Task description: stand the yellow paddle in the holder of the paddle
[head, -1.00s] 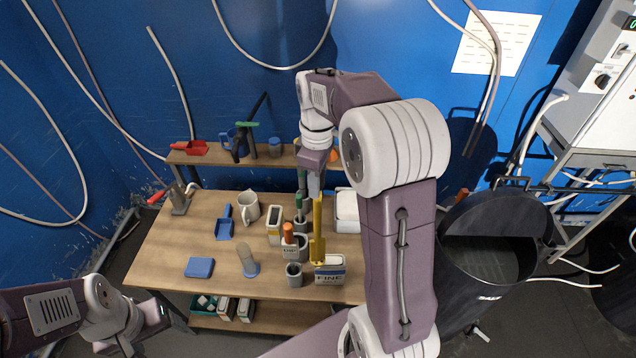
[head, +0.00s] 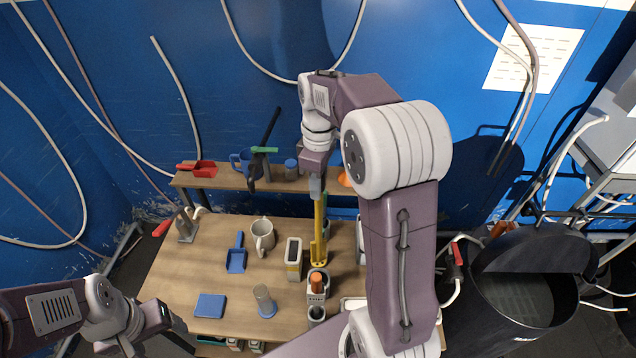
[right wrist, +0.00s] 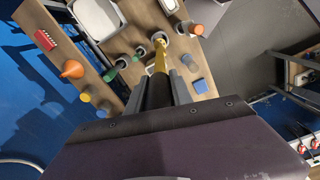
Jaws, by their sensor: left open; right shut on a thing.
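The yellow paddle (head: 319,232) hangs upright, broad end down, from my right gripper (head: 317,188), which is shut on its upper part. In the head view its lower end appears just right of an open, pale holder with a yellow band (head: 293,258) and behind a grey holder with an orange-handled thing (head: 317,286). I cannot tell its height above the table or which holder is the paddle's. The right wrist view also shows the paddle (right wrist: 160,56) beyond the fingers. My left gripper (head: 168,320) is open and empty at the lower left, away from the paddle.
A raised shelf (head: 215,180) stands behind. A black bin (head: 520,290) is at the right.

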